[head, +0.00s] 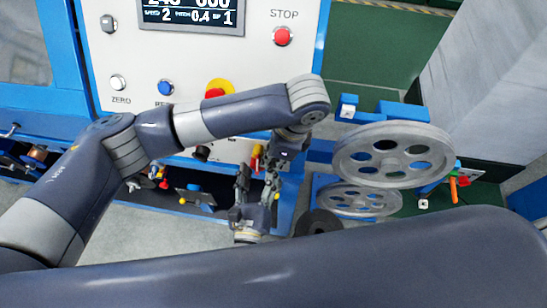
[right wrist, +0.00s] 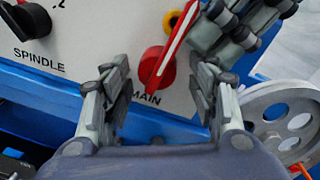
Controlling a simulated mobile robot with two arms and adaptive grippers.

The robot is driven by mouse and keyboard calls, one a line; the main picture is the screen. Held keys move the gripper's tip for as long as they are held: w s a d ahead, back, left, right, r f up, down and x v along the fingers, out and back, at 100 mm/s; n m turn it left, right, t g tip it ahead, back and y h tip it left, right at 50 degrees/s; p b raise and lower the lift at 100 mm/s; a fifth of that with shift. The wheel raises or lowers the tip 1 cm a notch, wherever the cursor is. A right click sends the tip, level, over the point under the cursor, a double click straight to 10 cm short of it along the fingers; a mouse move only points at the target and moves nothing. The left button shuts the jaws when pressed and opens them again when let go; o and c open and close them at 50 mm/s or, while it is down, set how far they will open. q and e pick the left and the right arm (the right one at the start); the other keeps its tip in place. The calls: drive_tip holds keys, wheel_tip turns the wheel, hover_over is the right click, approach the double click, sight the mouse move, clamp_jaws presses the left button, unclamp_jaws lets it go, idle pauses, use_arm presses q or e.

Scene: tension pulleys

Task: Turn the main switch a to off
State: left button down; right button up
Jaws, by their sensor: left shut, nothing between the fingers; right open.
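The main switch (right wrist: 157,68) is a red rotary knob with a white-edged handle on the white panel, above the word MAIN, in the right wrist view. Its handle slants from lower left to upper right. My right gripper (right wrist: 160,90) is open, one finger on each side of the knob, and I cannot tell whether either touches it. In the head view my right gripper (head: 257,180) points up at the panel's lower edge. My left gripper (head: 285,150) is shut and empty beside it, and also shows at the upper right of the right wrist view (right wrist: 228,30).
A SPINDLE knob (right wrist: 28,20) sits left of the switch. The panel also has a red STOP button (head: 282,37) and a blue button (head: 165,88). Spoked grey pulleys (head: 392,153) stand to the right, close to both grippers. My left arm crosses in front of the panel.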

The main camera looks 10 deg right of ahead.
drive_tip(key=shift+s, duration=0.1)
drive_tip(key=v, duration=0.7)
drive_tip(key=shift+s, duration=0.45)
